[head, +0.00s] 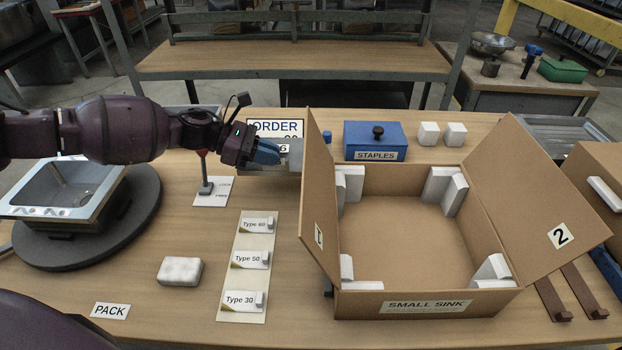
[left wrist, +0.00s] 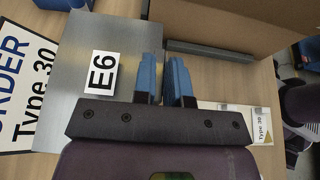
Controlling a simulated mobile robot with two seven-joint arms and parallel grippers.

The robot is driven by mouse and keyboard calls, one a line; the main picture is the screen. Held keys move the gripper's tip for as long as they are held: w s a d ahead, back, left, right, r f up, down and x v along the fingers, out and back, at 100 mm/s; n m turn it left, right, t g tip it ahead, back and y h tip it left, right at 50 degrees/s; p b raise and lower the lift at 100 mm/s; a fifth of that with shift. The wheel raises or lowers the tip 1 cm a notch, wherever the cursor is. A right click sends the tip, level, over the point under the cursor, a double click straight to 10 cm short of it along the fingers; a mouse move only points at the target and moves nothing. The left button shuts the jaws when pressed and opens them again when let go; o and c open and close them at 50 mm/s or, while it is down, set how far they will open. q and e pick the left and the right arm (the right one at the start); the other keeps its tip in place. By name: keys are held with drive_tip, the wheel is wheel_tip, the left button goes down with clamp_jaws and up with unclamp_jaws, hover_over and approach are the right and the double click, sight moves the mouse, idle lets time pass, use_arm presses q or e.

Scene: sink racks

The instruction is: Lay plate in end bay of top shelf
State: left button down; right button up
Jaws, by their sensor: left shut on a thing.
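A grey metal plate (head: 285,165) is at the blue fingers of my left gripper (head: 266,151), above the table in front of the order sign. In the left wrist view the plate (left wrist: 62,95) carries an "E6" label, and its edge lies at the fingers of my left gripper (left wrist: 164,80), which are close together and shut on it. The fingers hide part of that edge. A rack at the back has a wooden shelf (head: 290,60) with grey rails above it; its bays cannot be told apart. My right gripper is not in view.
An open "SMALL SINK" box (head: 400,235) with white corner blocks stands right of the plate, its left flap close by. A blue staples box (head: 375,140) is behind it. A sink (head: 85,200) sits on a round turntable at left. A white block (head: 180,271) lies in front.

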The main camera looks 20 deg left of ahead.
sight(270, 170)
use_arm(q)
wheel_tip(270, 170, down, 4)
drive_tip(key=shift+s+f+b, duration=0.1)
drive_tip(key=shift+b, duration=0.25)
drive_tip(key=shift+f, duration=0.45)
wheel_tip(270, 170, down, 5)
drive_tip(key=shift+r+b, duration=0.1)
drive_tip(key=shift+b, duration=0.45)
drive_tip(key=shift+r, duration=0.1)
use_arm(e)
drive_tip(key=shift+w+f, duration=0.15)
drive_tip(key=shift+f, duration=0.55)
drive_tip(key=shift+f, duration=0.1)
use_arm(q)
drive_tip(key=shift+f, duration=0.2)
drive_tip(key=c, duration=1.2)
unclamp_jaws()
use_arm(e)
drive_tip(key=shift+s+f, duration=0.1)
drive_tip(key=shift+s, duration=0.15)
use_arm(q)
drive_tip(key=shift+o, duration=0.2)
